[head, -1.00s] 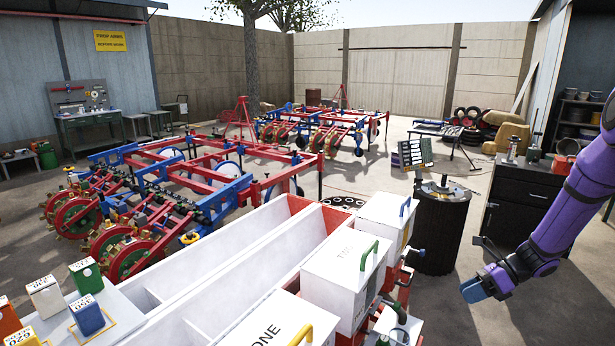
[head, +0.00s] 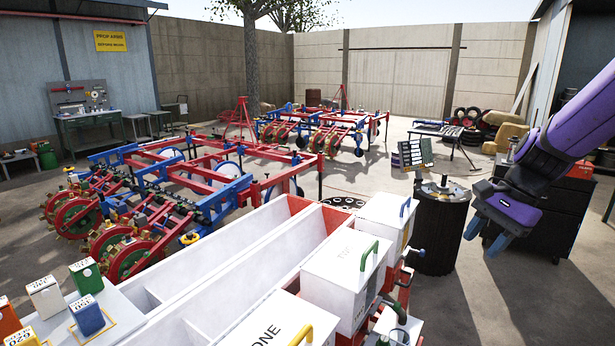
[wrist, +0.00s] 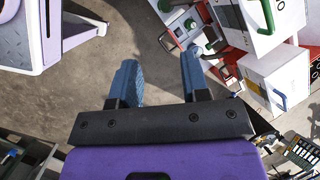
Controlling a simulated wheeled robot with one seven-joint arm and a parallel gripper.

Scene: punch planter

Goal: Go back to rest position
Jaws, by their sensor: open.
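My gripper (head: 486,238) hangs at the right of the head view, at the end of my purple arm, with its blue fingers pointing down. In the wrist view my gripper (wrist: 158,78) has its two blue fingers well apart, and only grey concrete floor shows between them. It holds nothing. In the head view it is in front of the black cabinet and to the right of the black drum, apart from both as far as I can tell.
A black drum (head: 438,235) with tools on top stands left of my gripper. A black cabinet (head: 560,215) stands behind it. White lidded boxes (head: 343,270) and a long white hopper (head: 235,262) fill the front. Bare floor (head: 525,300) lies below my gripper.

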